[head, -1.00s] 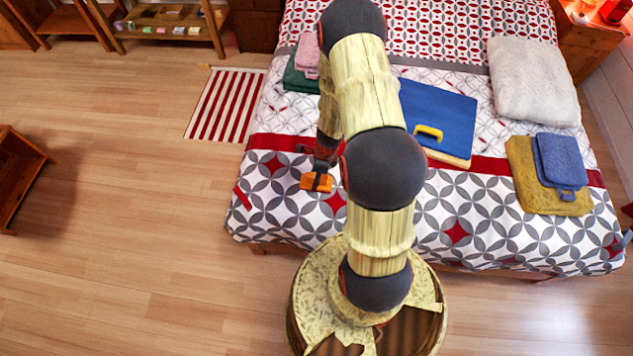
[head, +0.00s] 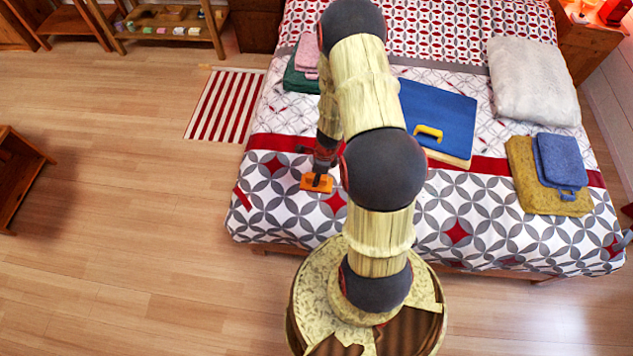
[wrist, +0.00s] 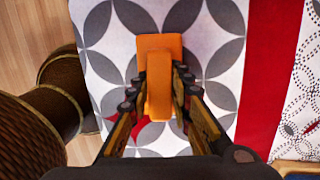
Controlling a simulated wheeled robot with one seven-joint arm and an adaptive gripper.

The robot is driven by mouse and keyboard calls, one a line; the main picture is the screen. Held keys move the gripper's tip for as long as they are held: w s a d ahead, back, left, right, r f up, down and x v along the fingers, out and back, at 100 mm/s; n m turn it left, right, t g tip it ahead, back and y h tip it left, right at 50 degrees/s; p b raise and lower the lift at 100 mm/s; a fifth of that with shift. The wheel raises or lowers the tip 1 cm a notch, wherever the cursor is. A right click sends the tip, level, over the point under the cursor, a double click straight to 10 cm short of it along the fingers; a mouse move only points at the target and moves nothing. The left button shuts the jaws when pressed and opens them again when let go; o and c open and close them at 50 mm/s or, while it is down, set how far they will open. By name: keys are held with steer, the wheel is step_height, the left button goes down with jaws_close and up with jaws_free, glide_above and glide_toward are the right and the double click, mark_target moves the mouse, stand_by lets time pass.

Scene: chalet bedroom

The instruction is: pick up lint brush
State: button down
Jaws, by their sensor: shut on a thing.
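The lint brush is orange, with a flat wide head and a narrower handle; it shows below my wrist in the head view (head: 316,184) and in the middle of the wrist view (wrist: 158,48). My gripper (wrist: 158,90) has one dark finger on each side of the handle and is shut on it. In the head view my gripper (head: 321,168) is just above the brush, near the bed's lower left part. I cannot tell whether the brush touches the bedspread or hangs just above it. The fingers hide part of the handle's sides.
The bed (head: 460,208) has a patterned cover. A blue case (head: 437,108) with a yellow handle lies right of my arm. Folded yellow (head: 530,187) and blue (head: 559,160) towels and a white pillow (head: 530,80) lie farther right. Wooden floor (head: 130,230) is clear at left.

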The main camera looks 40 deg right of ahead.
steer(key=shift+r, duration=0.1)
steer(key=shift+r+p, duration=0.35)
steer(key=shift+r, duration=0.15)
step_height(320, 180, up, 2)
steer(key=shift+r+p, duration=0.2)
steer(key=shift+p, duration=0.6)
steer(key=s+d+r+p, duration=0.2)
steer(key=s+r+p, duration=0.1)
steer(key=s+r, duration=0.7)
steer(key=shift+s, duration=1.9)
steer(key=c, duration=2.1)
jaws_free()
steer(key=c, duration=0.4)
